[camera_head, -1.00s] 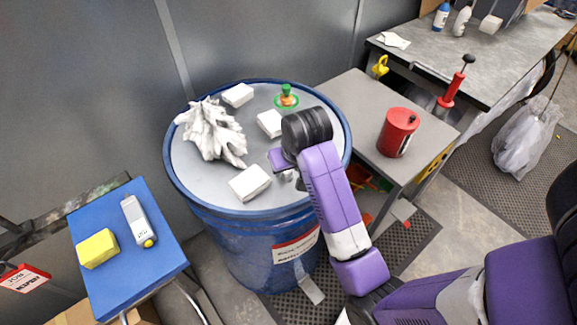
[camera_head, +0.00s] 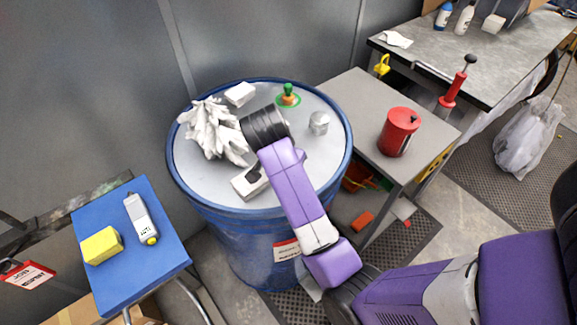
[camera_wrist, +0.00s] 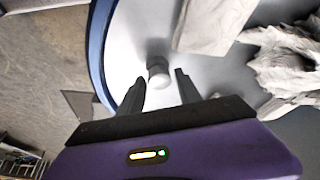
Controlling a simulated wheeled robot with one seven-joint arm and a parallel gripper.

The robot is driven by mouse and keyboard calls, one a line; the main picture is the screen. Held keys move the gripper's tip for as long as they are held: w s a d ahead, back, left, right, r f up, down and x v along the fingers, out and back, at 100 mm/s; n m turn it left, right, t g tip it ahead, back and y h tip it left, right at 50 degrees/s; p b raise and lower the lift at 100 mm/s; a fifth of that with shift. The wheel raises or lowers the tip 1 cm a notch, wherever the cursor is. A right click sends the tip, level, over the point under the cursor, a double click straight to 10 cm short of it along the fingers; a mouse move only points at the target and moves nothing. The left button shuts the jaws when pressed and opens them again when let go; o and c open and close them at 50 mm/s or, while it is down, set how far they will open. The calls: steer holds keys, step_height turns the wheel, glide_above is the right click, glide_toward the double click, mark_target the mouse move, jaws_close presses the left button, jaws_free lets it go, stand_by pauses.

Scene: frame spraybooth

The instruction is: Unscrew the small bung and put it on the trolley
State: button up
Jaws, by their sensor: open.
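My gripper (camera_wrist: 160,85) is open, with one dark finger to each side of the line to the bung. The bung appears just past the fingertips; contact is not visible. In the head view my arm hides the bung. A larger silver cap (camera_head: 319,122) stands on the drum lid (camera_head: 310,165) right of my arm. I cannot tell whether the trolley is the blue-topped stand (camera_head: 115,285) or the grey-topped table (camera_head: 352,100).
The blue stand bears a yellow block (camera_head: 102,246) and a grey device (camera_head: 141,218), with bare room in front. A red can (camera_head: 398,131) stands on the grey table.

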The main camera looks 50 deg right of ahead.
steer(key=m+g, duration=0.2)
steer(key=m, duration=0.3)
steer(key=shift+w+m+b, duration=0.1)
steer(key=shift+m+b, duration=0.2)
steer(key=shift+b, duration=0.1)
jaws_close()
steer(key=shift+r+n+p, duration=0.15)
steer(key=shift+n+p, duration=0.25)
steer(key=shift+p, duration=0.1)
steer(key=shift+f+n+t, duration=0.2)
steer(key=shift+n+t, duration=0.1)
steer(key=shift+n, duration=0.4)
steer(key=shift+n+t, duration=0.5)
steer(key=shift+n, duration=0.7)
steer(key=shift+s+d+n+t, duration=0.1)
steer(key=shift+s+n+t, duration=0.2)
steer(key=shift+n, duration=0.5)
steer(key=n+t, duration=0.1)
steer(key=n, duration=0.2)
steer(key=shift+w+y, duration=0.1)
steer(key=shift+y, duration=0.2)
